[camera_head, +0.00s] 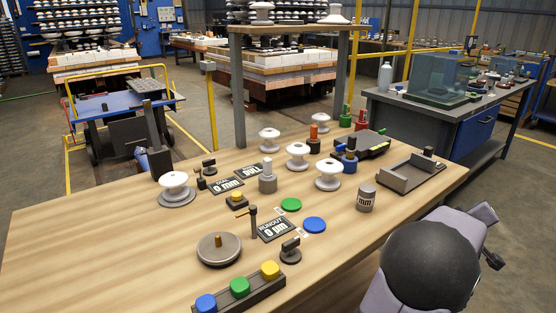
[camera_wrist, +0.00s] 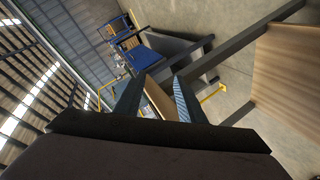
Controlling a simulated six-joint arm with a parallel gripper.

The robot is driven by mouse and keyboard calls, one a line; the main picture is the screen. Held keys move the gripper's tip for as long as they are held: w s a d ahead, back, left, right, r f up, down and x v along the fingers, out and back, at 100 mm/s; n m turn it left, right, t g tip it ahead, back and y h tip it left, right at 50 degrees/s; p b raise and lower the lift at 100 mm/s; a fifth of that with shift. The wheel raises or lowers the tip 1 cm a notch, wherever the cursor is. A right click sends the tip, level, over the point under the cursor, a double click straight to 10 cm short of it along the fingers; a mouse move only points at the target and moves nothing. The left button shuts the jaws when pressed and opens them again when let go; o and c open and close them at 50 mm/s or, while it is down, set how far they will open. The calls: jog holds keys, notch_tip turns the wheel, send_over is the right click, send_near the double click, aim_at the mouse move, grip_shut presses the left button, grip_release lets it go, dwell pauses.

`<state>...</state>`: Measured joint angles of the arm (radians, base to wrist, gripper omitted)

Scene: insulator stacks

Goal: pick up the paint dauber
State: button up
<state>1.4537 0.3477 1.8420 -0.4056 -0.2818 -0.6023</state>
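Several small bottle-shaped items with coloured tops, which look like paint daubers, stand at the back right of the wooden table in the head view. There is a green one (camera_head: 346,116), a red one (camera_head: 361,120), an orange-topped one with a dark base (camera_head: 314,139) and a blue one (camera_head: 350,155). I cannot tell which is the one named. My gripper (camera_wrist: 160,78) shows in the wrist view with its two fingers apart and nothing held between them. It points away from the tabletop items, towards the workshop floor and a blue bench. None of the daubers shows in the wrist view.
White insulators (camera_head: 328,174) stand near the daubers. Gauges, a turntable (camera_head: 219,249) and a button box (camera_head: 239,290) stand further forward. The table's left side is clear.

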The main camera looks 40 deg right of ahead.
notch_tip(320, 180, up, 7)
jog(key=s+d+n+h+p, duration=0.1)
jog(key=s+d+p, duration=0.1)
jog(key=p, duration=0.1)
jog(key=w+a+r+n+t+p, duration=0.3)
jog(key=w+a+r+t, duration=0.15)
jog(key=w+r, duration=0.65)
jog(key=w+a+r+n+t+p, duration=0.25)
jog(key=w+a+r+t, duration=0.2)
jog(key=w+r, duration=0.65)
jog(key=t+y+p, duration=0.2)
jog(key=y+p, duration=0.9)
jog(key=p, duration=0.1)
send_over(270, 166)
jog(key=s+d, duration=0.5)
jog(key=d, duration=0.3)
notch_tip(270, 166, down, 14)
jog(key=a+f+y+p, duration=0.1)
jog(key=a, duration=0.1)
jog(key=a+f+m+y, duration=0.1)
jog(key=a, duration=0.2)
jog(key=a+f+m+y+p, duration=0.1)
jog(key=a, duration=0.1)
jog(key=shift+s+a+f+g+y+p, duration=0.3)
jog(key=shift+s+a, duration=0.1)
jog(key=shift+x, duration=1.1)
jog(key=shift+w+a+f, duration=0.1)
jog(key=shift+w, duration=0.35)
jog(key=shift+x, duration=2.15)
